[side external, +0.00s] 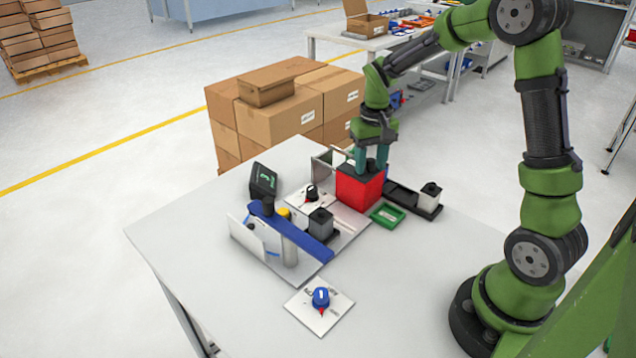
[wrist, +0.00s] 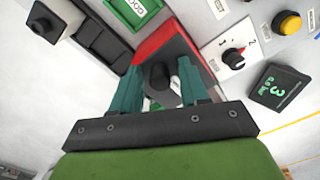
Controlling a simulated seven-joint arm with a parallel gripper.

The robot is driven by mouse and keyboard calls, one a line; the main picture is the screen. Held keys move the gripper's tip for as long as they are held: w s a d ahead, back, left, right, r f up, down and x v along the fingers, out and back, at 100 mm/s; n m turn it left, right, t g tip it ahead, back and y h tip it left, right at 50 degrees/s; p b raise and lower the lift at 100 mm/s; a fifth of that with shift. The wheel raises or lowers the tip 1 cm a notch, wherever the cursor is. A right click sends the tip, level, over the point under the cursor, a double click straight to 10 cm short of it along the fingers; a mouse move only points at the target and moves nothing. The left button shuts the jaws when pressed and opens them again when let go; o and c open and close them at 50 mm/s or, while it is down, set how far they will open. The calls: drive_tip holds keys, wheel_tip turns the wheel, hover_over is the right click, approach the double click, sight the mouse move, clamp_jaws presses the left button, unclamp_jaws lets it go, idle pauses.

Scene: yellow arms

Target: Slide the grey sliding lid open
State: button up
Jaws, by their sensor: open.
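A red box (side external: 358,190) stands on the white table, and its red side also shows in the wrist view (wrist: 158,42). Its grey lid (wrist: 182,48) lies on top with a black round knob (wrist: 160,76) on it. My gripper (side external: 370,168) points down over the box. In the wrist view, the open green fingers of my gripper (wrist: 162,70) stand on either side of the knob, with gaps visible. Whether the fingertips touch the lid is unclear. My gripper hides part of the lid. A bit of green and a white label show near the knob.
A green tray (side external: 387,215) and a black holder (side external: 405,198) with a grey block lie right of the box. A selector dial (side external: 312,193), a blue bar (side external: 290,228) and a small display (side external: 264,180) stand left. The table's front left is clear.

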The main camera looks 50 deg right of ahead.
drive_tip(key=shift+c, duration=0.3)
drive_tip(key=c, duration=0.6)
drive_tip(key=shift+o, duration=0.2)
drive_tip(key=shift+w, duration=0.65)
drive_tip(key=shift+w+d, duration=0.1)
drive_tip(key=shift+w, duration=0.5)
